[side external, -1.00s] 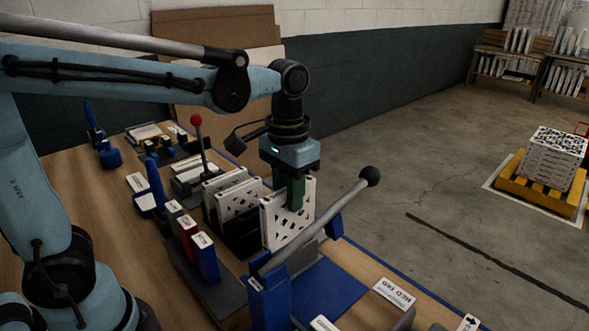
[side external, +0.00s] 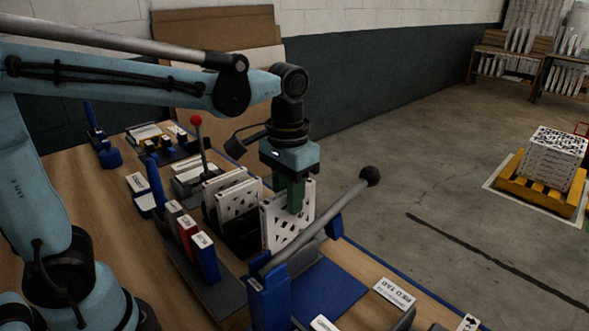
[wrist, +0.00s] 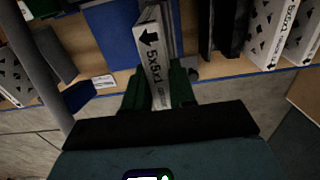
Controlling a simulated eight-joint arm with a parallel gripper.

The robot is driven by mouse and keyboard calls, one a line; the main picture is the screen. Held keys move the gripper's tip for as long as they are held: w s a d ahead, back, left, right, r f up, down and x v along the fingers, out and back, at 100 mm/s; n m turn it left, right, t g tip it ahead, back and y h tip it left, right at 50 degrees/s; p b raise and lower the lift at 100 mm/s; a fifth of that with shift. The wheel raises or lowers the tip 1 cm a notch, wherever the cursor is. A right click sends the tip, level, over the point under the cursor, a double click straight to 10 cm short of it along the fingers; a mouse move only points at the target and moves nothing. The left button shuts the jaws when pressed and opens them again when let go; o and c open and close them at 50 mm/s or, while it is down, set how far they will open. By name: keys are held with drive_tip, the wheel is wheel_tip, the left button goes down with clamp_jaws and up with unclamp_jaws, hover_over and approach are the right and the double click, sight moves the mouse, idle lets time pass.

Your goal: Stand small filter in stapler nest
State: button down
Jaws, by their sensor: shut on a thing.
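A small white filter with dark triangular holes (side external: 272,225) stands upright between the green fingers of my gripper (side external: 289,195), in the side view. It is right of the black rack (side external: 241,238) and behind the long grey lever. In the wrist view the filter (wrist: 150,45) shows its edge, with an arrow and "5x5x1", between the fingers of my gripper (wrist: 157,88). My gripper is shut on it. A blue lever device (side external: 268,298) with a blue plate (side external: 335,290) stands in front; I cannot tell if it is the stapler nest. The filter's lower edge is partly hidden.
More white filters (side external: 228,187) stand in the rack. The lever's black knob (side external: 370,176) rises close to the right of the filter. Blue, red and grey boxes (side external: 205,258) stand left of it. A red-knobbed lever (side external: 196,120) is further back.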

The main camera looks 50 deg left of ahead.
sight(289, 225)
drive_tip(key=shift+f, duration=3.5)
idle(0.5)
drive_tip(key=c, duration=0.8)
unclamp_jaws()
drive_tip(key=shift+c, duration=0.2)
wheel_tip(289, 225, up, 12)
drive_tip(key=shift+s+f, duration=0.1)
drive_tip(key=s+a+f+t, duration=0.4)
drive_tip(key=a+f+t, duration=0.1)
drive_tip(key=f+t, duration=0.1)
drive_tip(key=shift+s+f+t, duration=0.35)
drive_tip(key=shift+t, duration=0.25)
